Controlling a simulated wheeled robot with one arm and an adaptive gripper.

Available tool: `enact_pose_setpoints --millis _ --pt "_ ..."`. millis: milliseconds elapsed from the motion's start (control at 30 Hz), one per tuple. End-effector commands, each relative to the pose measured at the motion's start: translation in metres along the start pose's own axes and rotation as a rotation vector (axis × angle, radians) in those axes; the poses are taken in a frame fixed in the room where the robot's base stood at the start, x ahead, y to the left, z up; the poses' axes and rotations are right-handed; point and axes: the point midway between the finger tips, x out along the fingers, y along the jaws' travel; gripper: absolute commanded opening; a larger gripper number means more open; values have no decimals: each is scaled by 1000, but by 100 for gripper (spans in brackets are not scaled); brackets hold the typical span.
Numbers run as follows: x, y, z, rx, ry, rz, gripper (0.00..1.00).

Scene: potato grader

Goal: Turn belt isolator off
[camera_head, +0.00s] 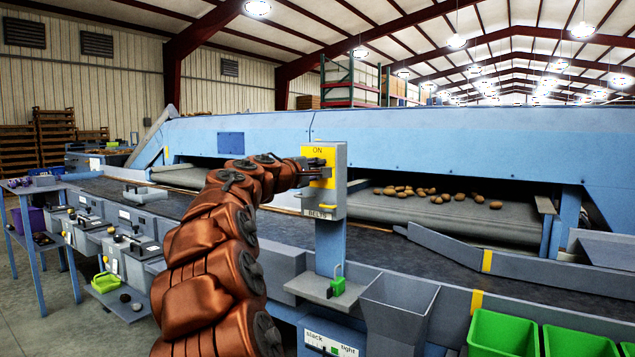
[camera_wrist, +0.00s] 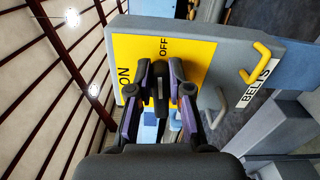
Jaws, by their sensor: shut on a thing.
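The belt isolator is a grey box (camera_head: 340,196) on a blue post, with a yellow plate marked ON at its top and a BELTS label at its bottom. In the wrist view the box (camera_wrist: 225,40) appears turned on its side. Its yellow plate (camera_wrist: 195,55) shows ON at the left and OFF at the upper middle. My gripper (camera_wrist: 160,75) is at the plate, its fingers shut on the black switch handle (camera_wrist: 158,95). The gripper (camera_head: 318,172) also covers the handle in the head view. The fingers hide much of the handle, so its exact angle is unclear.
A yellow hasp (camera_head: 327,207) sits low on the box. A green padlock (camera_head: 338,285) stands on a small shelf below. A grey hopper (camera_head: 398,305) and green crates (camera_head: 500,335) are at the lower right. Potatoes (camera_head: 440,195) lie on the belt behind.

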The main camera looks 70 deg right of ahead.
Motion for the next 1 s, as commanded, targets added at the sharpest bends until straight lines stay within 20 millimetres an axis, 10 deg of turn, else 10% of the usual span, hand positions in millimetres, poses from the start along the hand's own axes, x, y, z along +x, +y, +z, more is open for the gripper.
enact_pose_setpoints --millis 867,900,1000 --pt "1 -6 0 147 -2 -4 0" --pt "1 -6 0 146 -2 -4 23" --pt "1 -5 0 146 -2 -4 33"
